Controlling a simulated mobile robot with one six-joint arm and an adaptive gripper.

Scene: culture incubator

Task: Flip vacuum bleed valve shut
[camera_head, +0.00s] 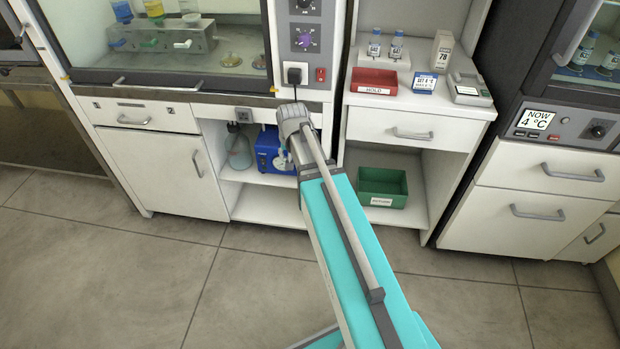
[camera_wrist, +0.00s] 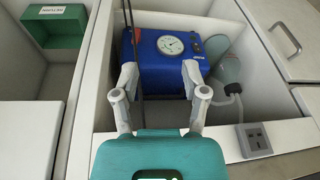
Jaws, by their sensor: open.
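The blue vacuum pump (camera_wrist: 165,78) with a round white gauge (camera_wrist: 171,44) sits in the lower cabinet bay in the wrist view. It also shows in the head view (camera_head: 266,150), partly behind my arm. A small orange-red part (camera_wrist: 196,45) is on the pump beside the gauge. I cannot tell for certain which part is the bleed valve. My gripper (camera_wrist: 160,74) is open and empty, its two pale fingers spread in front of the pump on either side of the gauge. Whether the fingers touch the pump is unclear.
A bottle with tubing (camera_wrist: 228,72) stands beside the pump. A dark cord hangs past the left finger. A green bin (camera_head: 383,186) stands in the neighbouring bay. The floor in front is clear.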

